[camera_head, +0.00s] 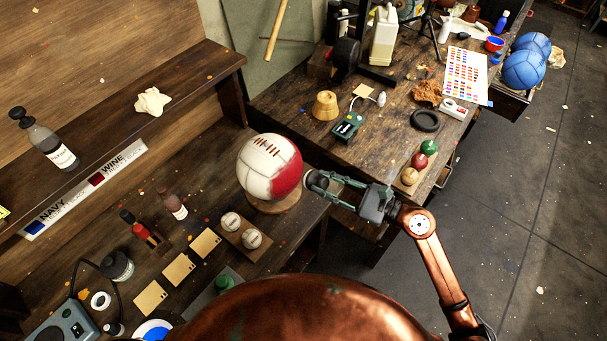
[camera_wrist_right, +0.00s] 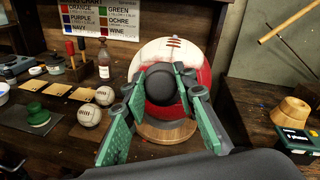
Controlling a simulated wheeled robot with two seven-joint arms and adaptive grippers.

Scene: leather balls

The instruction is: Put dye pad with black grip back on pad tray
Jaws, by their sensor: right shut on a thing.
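My right gripper (camera_head: 318,183) is beside the red-dyed side of a white and red leather ball (camera_head: 262,165). In the right wrist view its green fingers (camera_wrist_right: 162,105) are shut around a rounded black grip (camera_wrist_right: 162,84), in front of the ball (camera_wrist_right: 172,58). A dark flat tray (camera_head: 203,301) with a green-gripped pad (camera_head: 223,284) stands at the bench front, partly hidden by my copper body. The green grip also shows in the wrist view (camera_wrist_right: 36,111). My left gripper is out of view.
The ball sits on a round wooden stand (camera_head: 273,203). Beside it are a block with two small balls (camera_head: 241,231), tan cards (camera_head: 179,269) and bottles (camera_head: 173,204). A second bench (camera_head: 290,95) with tools and small coloured balls (camera_head: 420,160) stands at the right.

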